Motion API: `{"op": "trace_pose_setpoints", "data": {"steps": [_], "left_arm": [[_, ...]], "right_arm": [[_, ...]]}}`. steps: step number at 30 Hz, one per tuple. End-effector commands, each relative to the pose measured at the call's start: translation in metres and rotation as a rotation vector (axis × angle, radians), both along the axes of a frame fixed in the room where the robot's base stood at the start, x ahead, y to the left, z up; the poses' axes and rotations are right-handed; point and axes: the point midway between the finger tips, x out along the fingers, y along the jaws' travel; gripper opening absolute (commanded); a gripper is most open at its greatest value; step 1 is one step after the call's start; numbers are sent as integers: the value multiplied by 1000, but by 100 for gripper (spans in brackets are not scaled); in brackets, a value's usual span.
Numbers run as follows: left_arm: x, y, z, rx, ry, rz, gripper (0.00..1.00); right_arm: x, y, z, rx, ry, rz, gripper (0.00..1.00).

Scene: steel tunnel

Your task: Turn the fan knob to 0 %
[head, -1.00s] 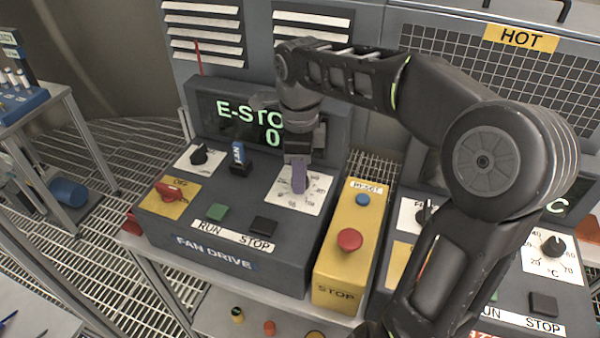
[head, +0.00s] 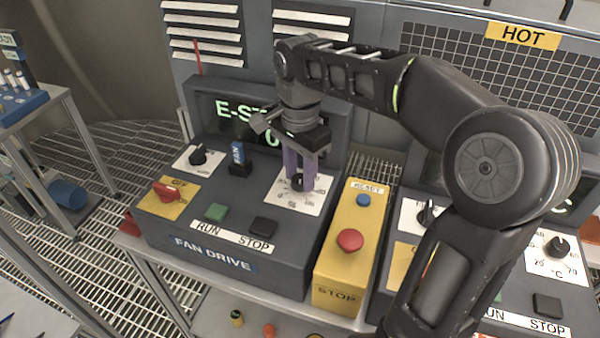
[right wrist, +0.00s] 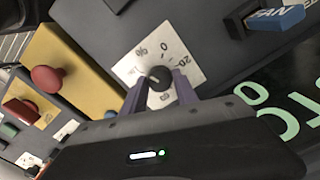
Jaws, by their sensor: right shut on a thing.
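The fan knob (head: 298,183) is a small black dial on a white percent plate (head: 314,196), on the sloped top of the grey fan drive box (head: 190,241). My right gripper (head: 299,176) reaches down from above with its purple fingers on either side of the knob, shut on it. The right wrist view shows the knob (right wrist: 159,79) between the two fingers (right wrist: 158,88), with 0 and 20 readable on the plate (right wrist: 141,66). I cannot tell exactly where its pointer stands. My left gripper is not in view.
The fan display (head: 232,112) shows E-STOP text, partly hidden by my gripper. A yellow box with a red stop button (head: 350,240) and a blue reset button (head: 363,200) stands close to the right. Green (head: 216,212) and black (head: 264,226) buttons lie in front, left of the knob.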

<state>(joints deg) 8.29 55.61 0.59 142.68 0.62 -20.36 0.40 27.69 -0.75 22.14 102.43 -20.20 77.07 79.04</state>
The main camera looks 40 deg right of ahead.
Motion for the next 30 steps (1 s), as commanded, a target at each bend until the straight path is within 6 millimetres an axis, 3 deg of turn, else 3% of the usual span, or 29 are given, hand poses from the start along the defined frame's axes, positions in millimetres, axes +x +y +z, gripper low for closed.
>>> {"op": "trace_pose_setpoints", "data": {"steps": [30], "left_arm": [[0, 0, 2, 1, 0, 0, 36]], "right_arm": [[0, 0, 1, -1, -2, 964, 0]]}}
